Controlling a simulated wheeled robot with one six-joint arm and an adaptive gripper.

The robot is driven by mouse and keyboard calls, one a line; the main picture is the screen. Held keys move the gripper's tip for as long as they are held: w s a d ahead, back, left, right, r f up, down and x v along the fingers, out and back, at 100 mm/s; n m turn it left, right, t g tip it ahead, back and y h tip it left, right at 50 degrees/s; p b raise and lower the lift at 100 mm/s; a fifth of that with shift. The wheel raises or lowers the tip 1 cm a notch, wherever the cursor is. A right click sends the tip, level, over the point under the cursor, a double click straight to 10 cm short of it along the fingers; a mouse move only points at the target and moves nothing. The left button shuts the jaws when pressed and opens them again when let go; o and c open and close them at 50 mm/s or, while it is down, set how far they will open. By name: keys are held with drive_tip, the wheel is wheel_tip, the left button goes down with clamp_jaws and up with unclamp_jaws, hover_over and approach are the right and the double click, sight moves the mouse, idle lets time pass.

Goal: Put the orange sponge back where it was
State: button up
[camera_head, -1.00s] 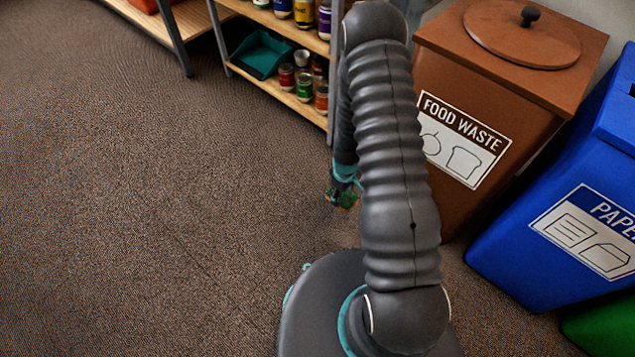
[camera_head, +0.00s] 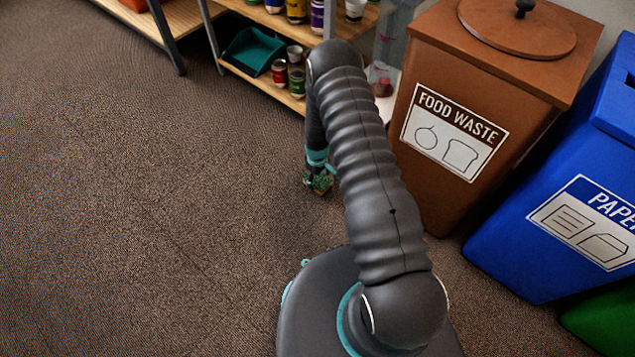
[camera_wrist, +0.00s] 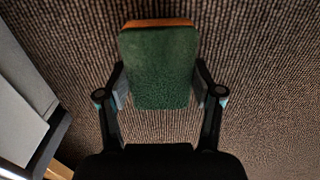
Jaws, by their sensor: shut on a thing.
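The orange sponge (camera_wrist: 157,65) is held in my gripper (camera_wrist: 160,92). In the wrist view its large face is dark green and rough, and a strip of orange shows along its top edge. One finger presses on each side of it. In the head view my gripper (camera_head: 318,182) hangs low over the carpet, left of the brown food waste bin, with a small green and orange bit of the sponge (camera_head: 322,183) showing. Most of it is hidden there by the gripper.
The brown food waste bin (camera_head: 440,195) and blue paper bin (camera_head: 500,255) stand to the right. Open carpet (camera_head: 130,200) fills the left.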

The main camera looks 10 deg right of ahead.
wheel_tip(320, 180, down, 3)
drive_tip(key=shift+r, duration=0.2)
drive_tip(key=o, duration=1)
